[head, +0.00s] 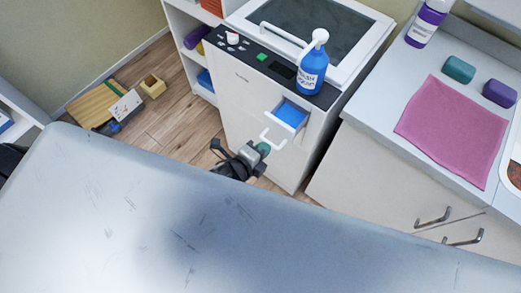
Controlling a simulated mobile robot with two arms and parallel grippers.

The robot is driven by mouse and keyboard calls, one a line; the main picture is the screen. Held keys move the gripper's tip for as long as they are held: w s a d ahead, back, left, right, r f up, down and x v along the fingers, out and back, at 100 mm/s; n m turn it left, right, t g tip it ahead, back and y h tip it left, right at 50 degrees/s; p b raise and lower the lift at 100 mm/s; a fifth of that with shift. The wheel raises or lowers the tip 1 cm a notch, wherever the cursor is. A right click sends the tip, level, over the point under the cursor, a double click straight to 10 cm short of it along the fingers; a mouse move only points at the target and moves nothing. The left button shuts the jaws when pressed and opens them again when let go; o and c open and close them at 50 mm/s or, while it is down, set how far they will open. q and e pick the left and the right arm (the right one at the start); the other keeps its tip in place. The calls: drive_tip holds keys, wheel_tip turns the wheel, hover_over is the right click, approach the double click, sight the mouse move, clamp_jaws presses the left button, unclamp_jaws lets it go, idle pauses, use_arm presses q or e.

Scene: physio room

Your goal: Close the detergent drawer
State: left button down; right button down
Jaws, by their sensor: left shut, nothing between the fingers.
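The detergent drawer (291,116) is pulled out from the front of a white top-loading machine (252,95) and shows a blue inside. A white loop-shaped handle (273,140) sticks out in front of it. My left gripper (261,150) is shut and empty, close to the handle on its near left side. I cannot tell whether it touches the handle. The rest of the left arm is hidden below. My right gripper is out of view.
A blue pump bottle (313,66) stands on the machine's top edge near the drawer. To the right, a counter holds a pink cloth (453,130) and rolled towels (459,70). A wooden board (93,106) and small box (152,86) lie on the floor at left.

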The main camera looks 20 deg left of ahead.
sight(277, 133)
use_arm(q)
drive_tip(key=w, duration=0.2)
drive_tip(key=w+d, duration=0.1)
drive_tip(key=w, duration=0.1)
drive_tip(key=w+d, duration=0.1)
drive_tip(key=w, duration=0.2)
drive_tip(key=shift+d, duration=0.2)
drive_tip(key=shift+s+r, duration=0.1)
drive_tip(key=shift+r, duration=0.05)
